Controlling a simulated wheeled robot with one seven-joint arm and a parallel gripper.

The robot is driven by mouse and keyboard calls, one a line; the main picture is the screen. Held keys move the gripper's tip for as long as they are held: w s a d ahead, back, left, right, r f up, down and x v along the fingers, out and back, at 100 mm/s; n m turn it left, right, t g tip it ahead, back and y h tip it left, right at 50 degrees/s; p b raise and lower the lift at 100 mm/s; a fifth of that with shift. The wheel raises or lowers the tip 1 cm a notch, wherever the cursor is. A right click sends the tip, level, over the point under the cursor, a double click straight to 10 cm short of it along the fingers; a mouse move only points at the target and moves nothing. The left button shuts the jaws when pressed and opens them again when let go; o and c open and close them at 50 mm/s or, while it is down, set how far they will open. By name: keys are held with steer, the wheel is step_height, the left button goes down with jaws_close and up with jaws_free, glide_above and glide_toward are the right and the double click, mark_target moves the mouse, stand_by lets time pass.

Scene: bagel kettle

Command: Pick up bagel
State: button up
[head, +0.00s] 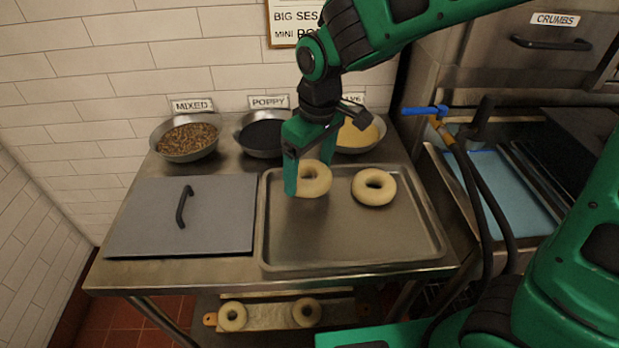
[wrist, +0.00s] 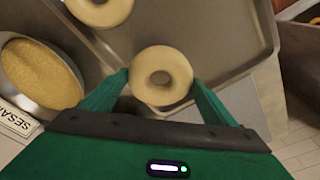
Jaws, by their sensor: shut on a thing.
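My gripper (head: 308,177) is shut on a pale ring-shaped bagel (head: 316,181) over the back left part of the metal tray (head: 345,250). In the wrist view the held bagel (wrist: 160,58) sits between my two fingertips (wrist: 161,82), one on each side, with its hole showing. The near finger covers its left edge in the head view. I cannot tell whether it touches the tray. A second bagel (head: 388,190) lies on the tray to the right. It also shows in the wrist view (wrist: 100,12), cut by the top edge.
Bowls marked mixed (head: 187,141) and poppy (head: 262,136) stand behind, with a sesame bowl (head: 360,139) partly behind my gripper. A grey lid with a handle (head: 150,225) lies left of the tray. Two more bagels (head: 232,316) (head: 306,313) lie on a board below. Hoses hang at right.

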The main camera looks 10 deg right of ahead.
steer(key=s+a+r, duration=0.6)
steer(key=a+r, duration=0.1)
steer(key=a, duration=0.2)
steer(key=shift+s+a+r, duration=0.2)
steer(key=shift+a, duration=0.2)
